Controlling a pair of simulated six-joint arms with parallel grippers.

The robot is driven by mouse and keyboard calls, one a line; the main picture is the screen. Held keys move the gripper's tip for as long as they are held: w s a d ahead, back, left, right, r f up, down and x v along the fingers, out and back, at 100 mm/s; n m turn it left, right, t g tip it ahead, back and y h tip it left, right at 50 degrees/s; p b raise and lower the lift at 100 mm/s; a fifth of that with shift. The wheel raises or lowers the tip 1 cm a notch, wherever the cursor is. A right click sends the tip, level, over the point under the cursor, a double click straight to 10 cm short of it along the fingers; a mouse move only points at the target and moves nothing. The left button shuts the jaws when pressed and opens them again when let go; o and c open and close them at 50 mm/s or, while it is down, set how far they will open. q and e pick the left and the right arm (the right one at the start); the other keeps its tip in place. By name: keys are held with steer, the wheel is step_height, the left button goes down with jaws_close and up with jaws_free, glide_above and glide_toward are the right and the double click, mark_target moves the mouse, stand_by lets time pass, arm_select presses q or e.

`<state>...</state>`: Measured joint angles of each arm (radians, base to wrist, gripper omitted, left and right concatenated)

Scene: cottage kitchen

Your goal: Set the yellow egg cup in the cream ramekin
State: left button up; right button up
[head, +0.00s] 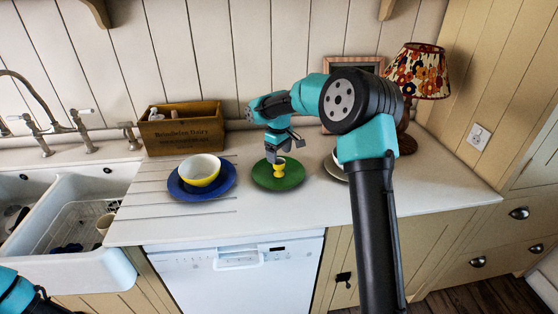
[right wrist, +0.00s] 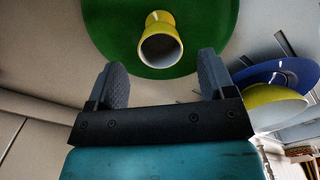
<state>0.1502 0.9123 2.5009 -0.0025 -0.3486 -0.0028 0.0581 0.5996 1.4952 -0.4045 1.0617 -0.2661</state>
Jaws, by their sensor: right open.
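The yellow egg cup (head: 279,171) stands upright on a green plate (head: 296,178) on the worktop. In the right wrist view the egg cup (right wrist: 160,20) shows its open white inside, just ahead of the fingers. My right gripper (head: 279,158) is at the top of the egg cup in the head view. In the right wrist view the right gripper (right wrist: 164,80) is open, its fingers apart with nothing between them. A pale round dish (head: 334,168) is mostly hidden behind my right arm; I cannot tell whether it is the cream ramekin. My left gripper is out of view.
Left of the green plate, a white and yellow bowl (head: 201,172) sits on a blue plate (head: 222,188). A wooden box (head: 183,130) stands behind it. A patterned lamp (head: 418,72) stands at the back right. The sink (head: 70,268) is at the left.

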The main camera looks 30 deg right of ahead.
step_height(320, 180, up, 8)
steer(key=shift+r, duration=0.25)
stand_by(0.6)
